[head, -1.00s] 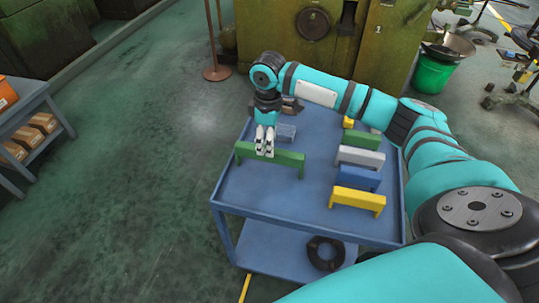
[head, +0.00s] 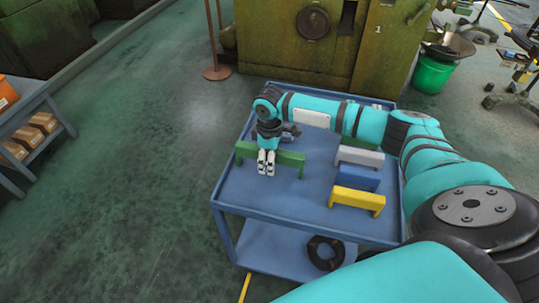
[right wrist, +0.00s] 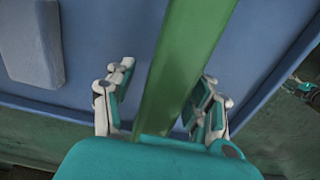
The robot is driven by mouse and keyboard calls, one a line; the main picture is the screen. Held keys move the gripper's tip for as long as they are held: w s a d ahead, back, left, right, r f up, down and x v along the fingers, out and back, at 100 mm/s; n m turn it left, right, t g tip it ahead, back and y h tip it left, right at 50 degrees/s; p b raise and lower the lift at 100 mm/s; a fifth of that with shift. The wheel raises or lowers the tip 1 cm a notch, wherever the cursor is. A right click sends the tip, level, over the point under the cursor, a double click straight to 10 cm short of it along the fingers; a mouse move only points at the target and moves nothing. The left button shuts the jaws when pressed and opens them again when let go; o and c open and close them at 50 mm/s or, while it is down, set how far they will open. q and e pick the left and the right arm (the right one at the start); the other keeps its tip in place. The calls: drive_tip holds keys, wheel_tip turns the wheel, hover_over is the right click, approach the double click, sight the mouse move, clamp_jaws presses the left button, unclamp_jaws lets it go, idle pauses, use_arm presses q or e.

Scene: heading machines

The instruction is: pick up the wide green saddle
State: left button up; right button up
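The wide green saddle (head: 289,159) stands on the left part of the blue cart top, its long bar running left to right. My right gripper (head: 266,163) is down at the bar and hides part of its middle. In the right wrist view the green bar (right wrist: 180,65) runs between the two spread fingers (right wrist: 163,103). A gap shows between the left finger and the bar; the right finger is closer to it. Whether it touches is unclear. The gripper is open. My left gripper is not in view.
On the cart (head: 300,203) a grey saddle (head: 360,156), a blue saddle (head: 358,178) and a yellow saddle (head: 357,200) stand in a row to the right. My arm partly covers things behind. Bare cart top lies in front of the green saddle.

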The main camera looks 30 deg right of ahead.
clamp_jaws()
idle(0.6)
